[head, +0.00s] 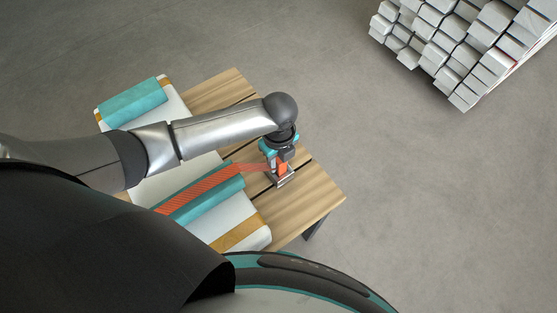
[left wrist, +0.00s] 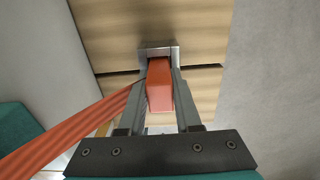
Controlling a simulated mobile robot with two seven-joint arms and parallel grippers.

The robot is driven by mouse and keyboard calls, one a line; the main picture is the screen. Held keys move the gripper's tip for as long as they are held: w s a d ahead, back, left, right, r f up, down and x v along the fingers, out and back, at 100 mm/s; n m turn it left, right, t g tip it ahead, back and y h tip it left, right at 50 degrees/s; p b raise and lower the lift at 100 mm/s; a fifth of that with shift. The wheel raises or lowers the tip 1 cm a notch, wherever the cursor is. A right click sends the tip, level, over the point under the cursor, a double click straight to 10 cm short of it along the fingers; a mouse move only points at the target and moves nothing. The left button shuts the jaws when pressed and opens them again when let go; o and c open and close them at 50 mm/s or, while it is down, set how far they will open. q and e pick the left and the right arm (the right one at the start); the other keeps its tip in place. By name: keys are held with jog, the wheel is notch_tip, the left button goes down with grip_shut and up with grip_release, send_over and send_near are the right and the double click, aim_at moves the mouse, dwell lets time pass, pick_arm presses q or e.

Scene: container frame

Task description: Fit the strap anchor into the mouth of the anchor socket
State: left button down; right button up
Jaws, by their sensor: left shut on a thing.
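The strap anchor is an orange-red block (left wrist: 160,88) held between the two grey fingers of my left gripper (left wrist: 160,75). In the head view my left gripper (head: 281,170) points down over the right part of the wooden table. The anchor socket is a small grey metal piece (left wrist: 158,46) straight ahead of the fingertips; it also shows in the head view (head: 285,181). The anchor's far end is at the socket's near edge; I cannot tell whether it is inside the mouth. An orange strap (head: 200,192) runs from the anchor to the left. My right gripper is not in view.
A white case with teal pads (head: 222,209) lies on the slatted wooden table (head: 318,192), under the strap. A stack of pale blocks (head: 450,40) stands at the top right. The grey floor (head: 440,200) to the right is clear.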

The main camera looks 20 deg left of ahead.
pick_arm(q)
jog(key=shift+f, duration=0.1)
jog(key=c, duration=0.6)
grip_release()
notch_tip(320, 180, up, 11)
jog(key=p, duration=0.3)
jog(key=shift+r+p, duration=0.2)
jog(key=shift+p, duration=0.15)
jog(key=shift+r, duration=0.45)
